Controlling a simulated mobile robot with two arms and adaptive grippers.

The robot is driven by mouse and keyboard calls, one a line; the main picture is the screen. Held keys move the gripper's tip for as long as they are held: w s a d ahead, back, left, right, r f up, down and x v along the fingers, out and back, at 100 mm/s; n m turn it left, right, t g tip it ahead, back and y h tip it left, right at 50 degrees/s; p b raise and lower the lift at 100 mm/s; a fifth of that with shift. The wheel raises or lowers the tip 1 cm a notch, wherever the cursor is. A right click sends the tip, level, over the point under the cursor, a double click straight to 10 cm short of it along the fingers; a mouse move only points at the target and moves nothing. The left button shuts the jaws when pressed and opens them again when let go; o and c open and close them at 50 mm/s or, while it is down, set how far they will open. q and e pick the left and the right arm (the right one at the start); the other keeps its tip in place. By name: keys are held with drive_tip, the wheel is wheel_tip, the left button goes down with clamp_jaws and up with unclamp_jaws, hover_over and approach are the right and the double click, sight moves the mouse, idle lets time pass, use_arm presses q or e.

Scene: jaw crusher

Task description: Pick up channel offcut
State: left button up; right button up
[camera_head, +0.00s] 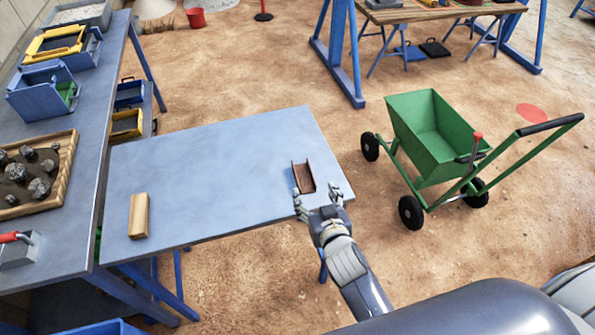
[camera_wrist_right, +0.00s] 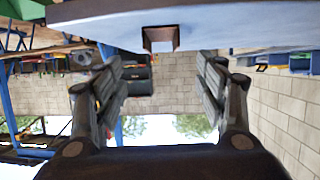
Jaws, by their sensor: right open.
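The channel offcut (camera_head: 304,177) is a short, dark reddish-brown U-shaped piece lying near the right edge of the blue-grey table. My right gripper (camera_head: 318,195) is open and empty at the table's right front edge, just in front of the offcut and apart from it. In the right wrist view the offcut (camera_wrist_right: 161,38) shows its U-shaped end at the top middle, beyond the gap between the open fingers (camera_wrist_right: 165,85). My left gripper is in neither view.
A wooden block (camera_head: 138,216) stands on the table's left part. The left bench (camera_head: 95,150) carries a wooden tray (camera_head: 68,165) of stones and blue bins (camera_head: 42,92). A green cart (camera_head: 430,130) stands right of the table. The table's middle (camera_head: 215,170) is clear.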

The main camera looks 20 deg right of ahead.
sight(305, 184)
drive_tip(key=x, duration=0.4)
drive_tip(key=shift+d+f, duration=0.1)
drive_tip(key=shift+d, duration=0.15)
drive_tip(key=shift+w+a+f+p, duration=0.1)
drive_tip(key=shift+w+p, duration=0.1)
drive_tip(key=shift+w, duration=0.15)
drive_tip(key=shift+w+a+p, duration=0.1)
drive_tip(key=shift+w+p, duration=0.05)
drive_tip(key=shift+w, duration=0.2)
drive_tip(key=shift+a+p+x, duration=0.1)
drive_tip(key=shift+p+x, duration=0.05)
drive_tip(key=shift+x, duration=0.95)
drive_tip(key=shift+a+p+x, duration=0.15)
drive_tip(key=shift+x, duration=0.9)
drive_tip(key=shift+c, duration=0.6)
drive_tip(key=c, duration=1.3)
